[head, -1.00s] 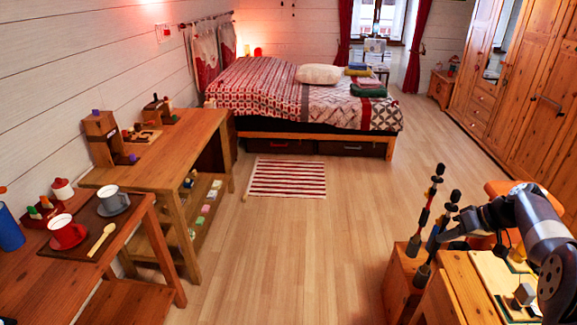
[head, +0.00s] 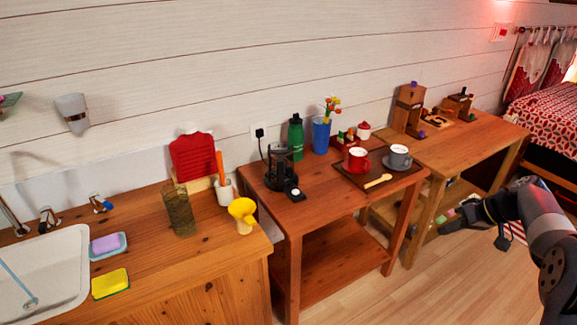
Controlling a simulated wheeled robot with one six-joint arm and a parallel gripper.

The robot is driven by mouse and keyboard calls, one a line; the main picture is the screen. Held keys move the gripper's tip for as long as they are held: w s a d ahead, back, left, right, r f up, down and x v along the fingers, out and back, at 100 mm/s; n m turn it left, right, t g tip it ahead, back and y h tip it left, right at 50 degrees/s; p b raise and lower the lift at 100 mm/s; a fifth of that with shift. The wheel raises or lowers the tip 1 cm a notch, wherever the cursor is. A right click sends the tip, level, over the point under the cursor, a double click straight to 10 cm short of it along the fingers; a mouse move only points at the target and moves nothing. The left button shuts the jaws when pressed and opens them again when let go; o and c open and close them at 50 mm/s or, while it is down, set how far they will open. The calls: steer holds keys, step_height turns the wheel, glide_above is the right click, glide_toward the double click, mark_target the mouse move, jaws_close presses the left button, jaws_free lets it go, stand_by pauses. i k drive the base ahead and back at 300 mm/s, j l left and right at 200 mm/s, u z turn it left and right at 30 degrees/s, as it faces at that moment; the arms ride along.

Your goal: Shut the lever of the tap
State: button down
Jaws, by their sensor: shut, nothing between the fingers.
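A white sink (head: 62,262) is set in the wooden counter at the left and is cut off by the picture's left edge. Behind it, a metal tap part (head: 12,216) shows at the left edge. A small dark and chrome fitting (head: 47,218) stands beside it, and a blue-topped chrome fitting (head: 101,203) stands farther right. I cannot tell which of these is the lever. A thin pale-blue streak, perhaps water, runs down into the basin. My gripper (head: 447,228) is shut and empty at the right, over the floor, far from the sink.
A red-brown table (head: 310,203) holds cups, bottles and a black device. Wooden floor (head: 375,298) is free in front.

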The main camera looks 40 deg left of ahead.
mark_target(95, 197)
steer(key=u, duration=0.45)
steer(key=j+u, duration=0.1)
steer(key=u, duration=0.85)
steer(key=i+u, duration=0.1)
steer(key=u, duration=0.35)
steer(key=i+j+u, duration=0.1)
steer(key=u, duration=0.25)
steer(key=i+j+u, duration=0.1)
steer(key=u, duration=0.25)
steer(key=i+u, duration=0.1)
steer(key=u, duration=0.25)
steer(key=i+j+z, duration=0.2)
steer(key=i+z, duration=0.6)
steer(key=i+j+z, duration=0.1)
steer(key=i+z, duration=0.15)
